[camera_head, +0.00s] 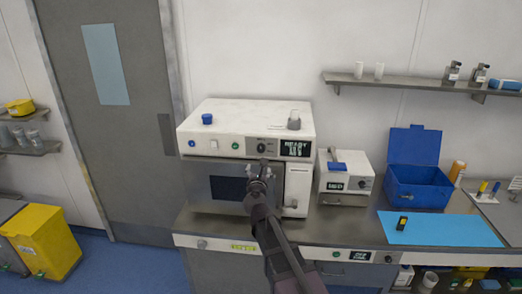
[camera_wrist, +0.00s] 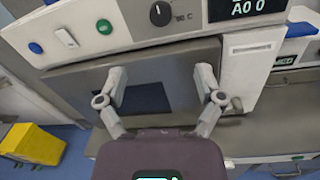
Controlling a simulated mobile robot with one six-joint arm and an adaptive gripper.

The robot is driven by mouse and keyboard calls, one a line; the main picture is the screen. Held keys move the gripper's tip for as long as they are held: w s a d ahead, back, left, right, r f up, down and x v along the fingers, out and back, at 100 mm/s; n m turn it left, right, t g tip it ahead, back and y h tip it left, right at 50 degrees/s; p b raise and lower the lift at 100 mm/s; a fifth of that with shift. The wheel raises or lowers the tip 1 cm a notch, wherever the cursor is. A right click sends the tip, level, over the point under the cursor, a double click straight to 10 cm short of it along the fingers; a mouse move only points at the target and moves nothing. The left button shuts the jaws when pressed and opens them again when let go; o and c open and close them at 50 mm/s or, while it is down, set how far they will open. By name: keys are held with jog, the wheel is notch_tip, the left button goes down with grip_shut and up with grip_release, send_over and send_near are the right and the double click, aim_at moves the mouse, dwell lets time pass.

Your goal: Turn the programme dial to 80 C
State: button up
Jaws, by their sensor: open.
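The programme dial (camera_wrist: 160,14) is a round black knob with a white pointer line on the machine's front panel. It also shows in the head view (camera_head: 262,148), above my gripper. A label beside it reads about "80 C", though the text is blurred. The white machine (camera_head: 230,122) stands on the steel counter. My gripper (camera_wrist: 160,80) is open and empty, with its two fingers apart in front of the machine's door, below the dial and not touching it. It also shows in the head view (camera_head: 262,172). The display (camera_head: 297,149) is right of the dial.
A green button (camera_wrist: 105,26) and white switch (camera_wrist: 65,37) are left of the dial. A small device (camera_head: 345,178), an open blue box (camera_head: 417,185) and a blue mat (camera_head: 440,232) lie further right.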

aim_at(261, 150)
jog(key=shift+w, duration=0.1)
jog(key=w, duration=0.9)
jog(key=w+d, duration=0.1)
jog(key=w, duration=0.3)
jog(key=shift+w, duration=0.3)
jog(key=shift+c, duration=0.2)
jog(key=c, duration=1.1)
